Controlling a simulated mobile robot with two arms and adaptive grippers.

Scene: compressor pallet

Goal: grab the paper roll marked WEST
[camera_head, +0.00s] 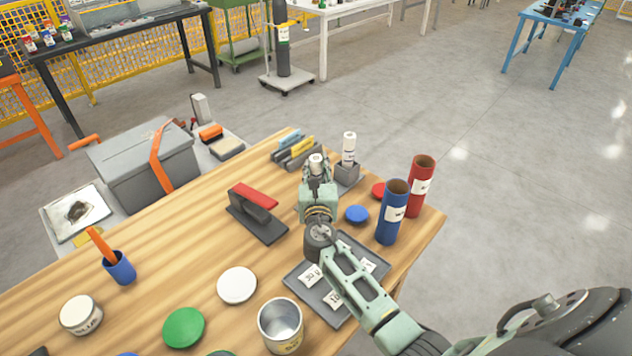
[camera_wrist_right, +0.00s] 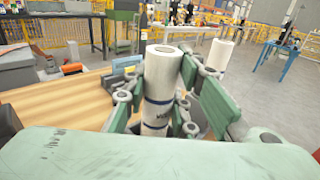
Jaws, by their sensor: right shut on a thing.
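A white paper roll (camera_wrist_right: 160,85) stands upright between the fingers of my right gripper (camera_head: 316,180), which is shut on it. In the wrist view its dark-banded label shows part of a word that seems to start with W; the rest is hidden by a finger. The roll's white top shows above the gripper in the head view (camera_head: 316,160). Its lower end is hidden, so I cannot tell whether it touches anything. A second white roll (camera_head: 349,146) stands in a grey holder (camera_head: 347,177) just to the right; it also shows in the wrist view (camera_wrist_right: 220,54). My left gripper is not in view.
Blue (camera_head: 393,222) and red (camera_head: 420,190) tubes stand right of the gripper near the table edge. A red-topped stapler (camera_head: 256,210) lies left. A grey tray (camera_head: 298,264) with labelled packets lies under my right arm. A metal can (camera_head: 281,326) stands in front.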

